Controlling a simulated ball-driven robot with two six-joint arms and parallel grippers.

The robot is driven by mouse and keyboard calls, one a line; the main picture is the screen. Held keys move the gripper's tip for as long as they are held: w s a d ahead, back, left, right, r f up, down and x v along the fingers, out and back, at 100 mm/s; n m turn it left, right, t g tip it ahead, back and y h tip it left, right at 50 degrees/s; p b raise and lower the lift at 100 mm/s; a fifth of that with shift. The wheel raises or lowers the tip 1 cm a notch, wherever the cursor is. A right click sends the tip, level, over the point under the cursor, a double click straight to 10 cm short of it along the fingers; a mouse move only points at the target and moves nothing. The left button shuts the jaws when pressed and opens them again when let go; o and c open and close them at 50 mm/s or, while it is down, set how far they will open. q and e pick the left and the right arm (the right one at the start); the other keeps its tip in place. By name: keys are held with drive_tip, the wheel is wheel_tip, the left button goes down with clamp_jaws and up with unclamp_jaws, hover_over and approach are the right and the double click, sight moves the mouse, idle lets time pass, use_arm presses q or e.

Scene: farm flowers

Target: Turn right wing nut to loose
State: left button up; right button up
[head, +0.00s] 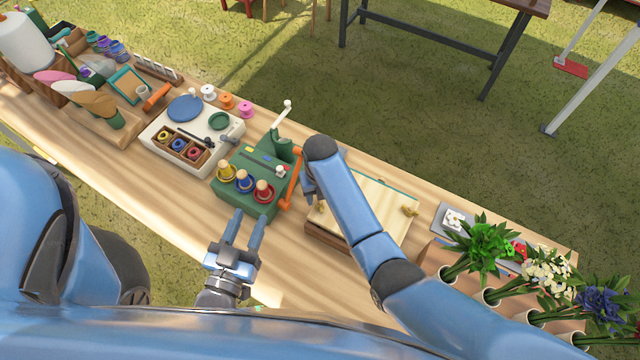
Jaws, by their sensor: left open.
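A flat wooden press (378,198) with a pale top board lies on the bench right of centre. A brass right wing nut (409,210) stands at its right side. Another small brass wing nut (321,207) shows at its left side. My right arm crosses over the press and hides its middle. My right gripper (309,186) is mostly hidden behind its own arm, near the press's left end, away from the right wing nut; its fingers cannot be made out. My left gripper (247,232) is open and empty in front of the green stand, left of the press.
A green stand (262,205) with coloured rings and wooden knobs stands left of the press. A white board (165,134) with a ring box is farther left. Potted flowers (482,248) crowd the right end. Bare bench lies along the front edge.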

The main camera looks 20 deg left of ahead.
sight(321, 203)
wheel_tip(321, 203, up, 6)
drive_tip(key=shift+r+b, duration=0.2)
drive_tip(key=shift+b, duration=0.25)
drive_tip(key=shift+d, duration=0.1)
